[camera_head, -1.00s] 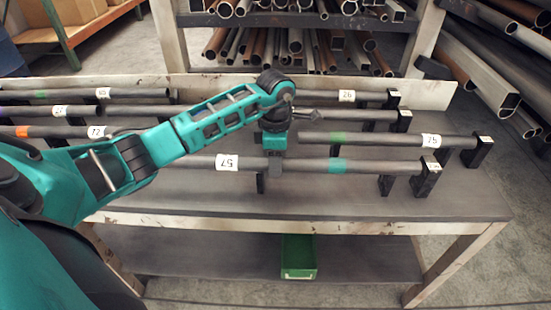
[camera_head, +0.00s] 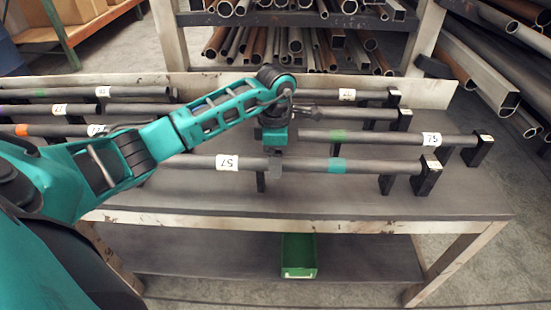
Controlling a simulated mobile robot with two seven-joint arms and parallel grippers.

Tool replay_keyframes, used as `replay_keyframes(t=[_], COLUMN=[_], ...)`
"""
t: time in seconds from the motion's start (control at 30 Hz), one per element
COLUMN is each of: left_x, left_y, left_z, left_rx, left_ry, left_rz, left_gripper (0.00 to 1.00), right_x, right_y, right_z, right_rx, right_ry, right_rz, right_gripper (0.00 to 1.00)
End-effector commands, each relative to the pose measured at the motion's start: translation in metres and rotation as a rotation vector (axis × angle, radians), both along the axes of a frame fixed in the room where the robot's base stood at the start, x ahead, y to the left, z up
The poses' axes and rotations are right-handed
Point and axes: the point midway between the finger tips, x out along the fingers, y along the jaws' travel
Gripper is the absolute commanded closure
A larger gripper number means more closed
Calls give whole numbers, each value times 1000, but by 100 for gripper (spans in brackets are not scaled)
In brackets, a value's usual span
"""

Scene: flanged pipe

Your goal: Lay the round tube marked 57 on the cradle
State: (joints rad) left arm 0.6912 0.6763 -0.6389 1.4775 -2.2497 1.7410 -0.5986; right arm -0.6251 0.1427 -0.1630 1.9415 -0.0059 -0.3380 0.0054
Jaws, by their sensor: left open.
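The round tube marked 57 (camera_head: 203,162) is dark grey with a white label and a teal band. It lies level along the front of the bench, its right end at a black post (camera_head: 427,176) with a small white tag. The arm hides part of the tube's left side. I cannot tell which black supports form the cradle. My right gripper is out of view.
A tube marked 75 (camera_head: 375,139) with a green band lies just behind, and a tube marked 26 (camera_head: 325,96) farther back. More tubes (camera_head: 140,92) lie at the left. A green bin (camera_head: 298,256) sits on the lower shelf. The bench front (camera_head: 330,206) is clear.

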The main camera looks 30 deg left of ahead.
Motion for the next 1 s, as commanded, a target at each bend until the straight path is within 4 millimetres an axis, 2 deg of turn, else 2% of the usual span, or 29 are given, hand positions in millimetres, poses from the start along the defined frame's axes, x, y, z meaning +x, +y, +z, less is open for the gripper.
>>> replay_keyframes(t=[0.3,0.5,0.7,1.0], left_x=[1,1,0,0], left_y=[1,1,1,0], left_z=[72,105,118,118], left_rx=[2,0,0,0], left_ry=[-8,-6,-4,-4], left_rz=[0,1,1,1], left_gripper=[31,31,31,31], right_x=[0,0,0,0], right_y=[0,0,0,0], right_z=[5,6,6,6], right_rx=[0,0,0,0], right_ry=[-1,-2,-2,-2], right_rz=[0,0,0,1], right_gripper=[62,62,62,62])
